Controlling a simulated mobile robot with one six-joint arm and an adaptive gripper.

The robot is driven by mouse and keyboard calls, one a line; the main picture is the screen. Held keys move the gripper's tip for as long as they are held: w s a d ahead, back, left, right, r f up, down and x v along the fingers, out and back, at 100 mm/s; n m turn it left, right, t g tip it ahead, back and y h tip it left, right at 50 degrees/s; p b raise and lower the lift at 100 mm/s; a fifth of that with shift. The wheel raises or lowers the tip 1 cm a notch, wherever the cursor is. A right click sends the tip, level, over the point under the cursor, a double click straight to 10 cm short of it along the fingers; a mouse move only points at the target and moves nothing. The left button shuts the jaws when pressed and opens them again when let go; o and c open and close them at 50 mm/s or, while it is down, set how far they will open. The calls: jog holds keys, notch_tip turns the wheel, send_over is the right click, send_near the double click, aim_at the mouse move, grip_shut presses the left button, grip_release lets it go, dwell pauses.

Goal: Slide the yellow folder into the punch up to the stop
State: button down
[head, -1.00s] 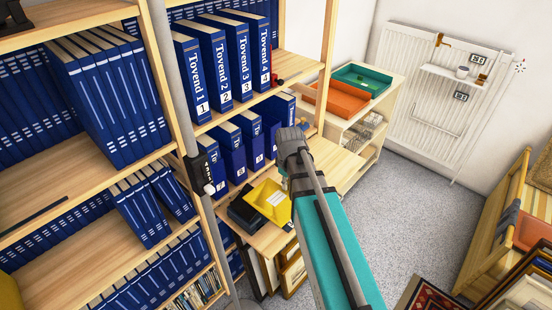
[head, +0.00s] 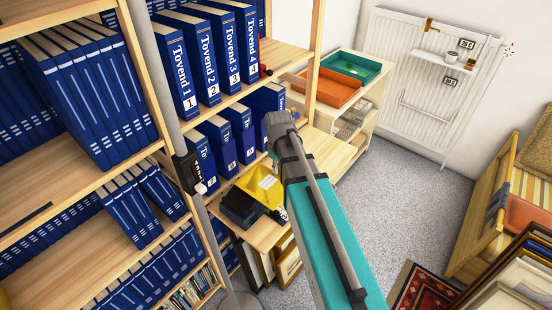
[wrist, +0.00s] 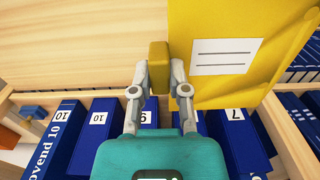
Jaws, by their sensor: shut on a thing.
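The yellow folder (head: 265,184) is partly hidden by my arm in the head view. It carries a white label and stands above the low wooden surface. In the wrist view the folder (wrist: 215,60) fills the upper right. My gripper (wrist: 159,76) is shut on a small yellow block at the folder's left side. The black punch (head: 240,206) sits on the low wooden surface, just left of and below the folder in the head view. Whether the folder's lower edge touches it or is inside it, I cannot tell. The punch does not show clearly in the wrist view.
Blue numbered binders (head: 220,140) stand on the shelf behind the folder. An orange tray (head: 325,88) and a green tray (head: 350,67) lie on a side unit. Framed prints (head: 288,258) lean below the low surface.

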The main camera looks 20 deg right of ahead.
jog(key=w+d+f+b, duration=0.1)
jog(key=w+f+b, duration=0.3)
jog(key=w, duration=0.4)
jog(key=shift+w+d, duration=0.15)
jog(key=shift+d, duration=0.15)
jog(key=shift+f, duration=0.2)
notch_tip(320, 180, down, 5)
jog(key=b, duration=0.5)
jog(key=shift+r, duration=0.2)
jog(key=shift+s+a+f+b, duration=0.25)
jog(key=shift+s+a, duration=0.4)
jog(key=shift+a, duration=0.15)
jog(key=shift+s+a+f+b, duration=0.25)
jog(key=shift+s+a, duration=0.35)
jog(key=shift+a, duration=0.15)
jog(key=shift+s+a+f+b, duration=0.25)
jog(key=shift+a+f+b, duration=0.1)
jog(key=shift+a, duration=0.1)
jog(key=shift+s+a, duration=0.55)
jog(key=shift+a, duration=0.2)
jog(key=shift+s+a, duration=0.55)
jog(key=shift+a, duration=0.2)
